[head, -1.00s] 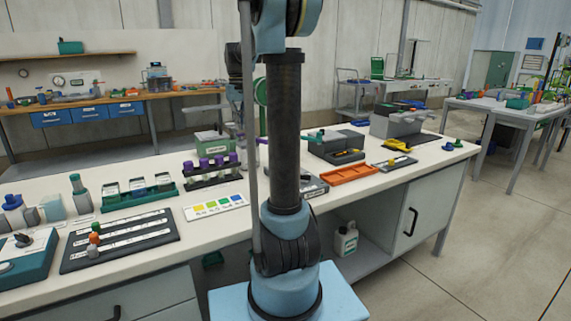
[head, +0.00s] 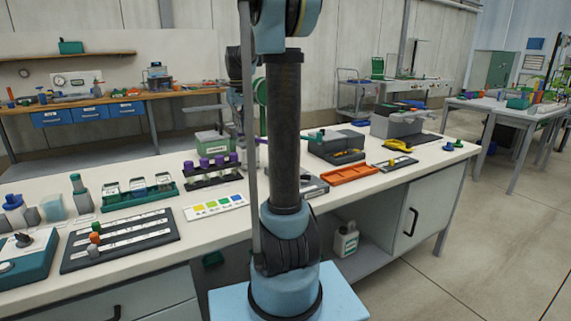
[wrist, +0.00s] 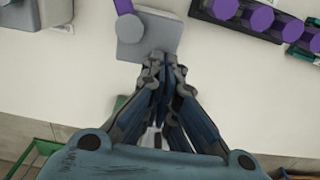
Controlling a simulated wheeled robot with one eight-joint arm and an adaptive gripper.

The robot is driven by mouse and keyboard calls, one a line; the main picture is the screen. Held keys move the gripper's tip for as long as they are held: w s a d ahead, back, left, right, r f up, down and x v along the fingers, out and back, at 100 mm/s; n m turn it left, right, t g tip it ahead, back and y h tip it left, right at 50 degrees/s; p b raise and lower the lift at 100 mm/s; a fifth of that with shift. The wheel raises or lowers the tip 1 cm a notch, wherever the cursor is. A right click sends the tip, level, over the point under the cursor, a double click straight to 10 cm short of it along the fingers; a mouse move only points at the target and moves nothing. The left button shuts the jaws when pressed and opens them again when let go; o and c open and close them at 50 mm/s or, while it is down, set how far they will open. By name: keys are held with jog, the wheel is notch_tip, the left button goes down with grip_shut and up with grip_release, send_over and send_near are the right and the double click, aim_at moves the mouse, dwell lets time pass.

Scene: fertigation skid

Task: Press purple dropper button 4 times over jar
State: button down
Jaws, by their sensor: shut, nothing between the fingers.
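In the wrist view a purple stick-like part (wrist: 123,6) runs from the top edge to a round grey piece on a grey block (wrist: 155,32); I take it for part of the purple dropper, though only its end shows. My gripper (wrist: 160,62) is shut and empty, its fingertips at the near edge of the grey block. I cannot tell whether they touch it. In the head view my arm hides the gripper and most of this spot; a small purple bit (head: 263,141) shows beside it. I cannot make out which thing is the jar.
A rack of purple-capped vials (head: 219,161) stands left of my arm and shows at upper right in the wrist view (wrist: 258,18). A colour chart (head: 215,207), an orange tray (head: 348,174) and a green rack of small jars (head: 139,200) share the white bench.

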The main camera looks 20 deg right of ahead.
jog(key=shift+f, duration=0.95)
jog(key=shift+r, duration=1.5)
jog(key=shift+f, duration=0.2)
jog(key=shift+f, duration=0.4)
jog(key=shift+f, duration=0.3)
